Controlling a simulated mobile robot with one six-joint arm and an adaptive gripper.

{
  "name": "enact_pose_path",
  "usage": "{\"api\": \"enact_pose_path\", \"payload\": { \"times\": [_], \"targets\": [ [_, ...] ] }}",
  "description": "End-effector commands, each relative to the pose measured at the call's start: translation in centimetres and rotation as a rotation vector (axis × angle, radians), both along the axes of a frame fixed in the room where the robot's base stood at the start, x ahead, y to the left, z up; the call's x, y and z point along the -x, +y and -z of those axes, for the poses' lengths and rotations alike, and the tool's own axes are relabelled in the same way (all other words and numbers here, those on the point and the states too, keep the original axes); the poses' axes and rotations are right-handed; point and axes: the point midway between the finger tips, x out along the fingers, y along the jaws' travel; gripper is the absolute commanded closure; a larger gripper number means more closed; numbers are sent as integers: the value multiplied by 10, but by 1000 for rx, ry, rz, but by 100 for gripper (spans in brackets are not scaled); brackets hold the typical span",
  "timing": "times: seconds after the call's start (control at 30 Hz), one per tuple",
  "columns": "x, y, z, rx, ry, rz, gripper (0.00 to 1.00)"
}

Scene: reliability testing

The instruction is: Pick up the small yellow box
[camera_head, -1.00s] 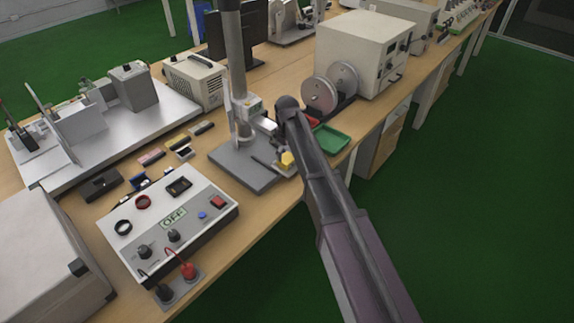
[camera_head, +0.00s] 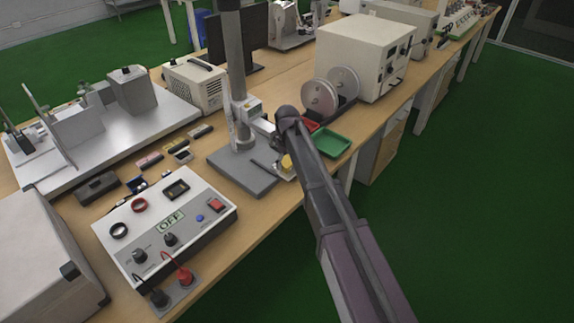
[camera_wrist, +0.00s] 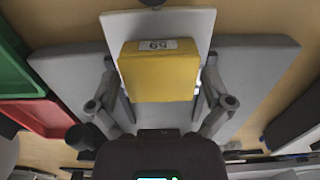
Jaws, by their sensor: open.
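The small yellow box (camera_wrist: 158,78) has a label reading "59", upside down in the wrist view. It rests on a pale grey plate (camera_wrist: 185,22) over a darker grey base. In the head view the yellow box (camera_head: 287,162) shows small at the near edge of the stand's base, partly hidden by my arm. My gripper (camera_wrist: 158,88) is open, with one finger on each side of the box. A narrow gap shows on the right; contact on the left is unclear. My gripper's fingers are hidden behind my arm in the head view.
A grey stand with a tall column (camera_head: 238,80) rises just left of my arm. A green tray (camera_head: 331,142) and a red tray (camera_head: 311,125) lie to the right. A control box marked OFF (camera_head: 170,222) sits nearer on the bench. Green floor lies beyond the bench edge.

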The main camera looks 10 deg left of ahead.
Motion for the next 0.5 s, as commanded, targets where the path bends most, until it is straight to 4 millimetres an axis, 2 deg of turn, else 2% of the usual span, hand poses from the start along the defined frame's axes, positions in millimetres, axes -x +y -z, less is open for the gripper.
{"api": "enact_pose_path", "payload": {
  "times": [0.07,0.27,0.3,0.5],
  "targets": [
    [0,0,0,0,0,0,0],
    [0,0,0,0,0,0,59],
    [0,0,0,0,0,0,62],
    [0,0,0,0,0,0,63]
  ]
}}
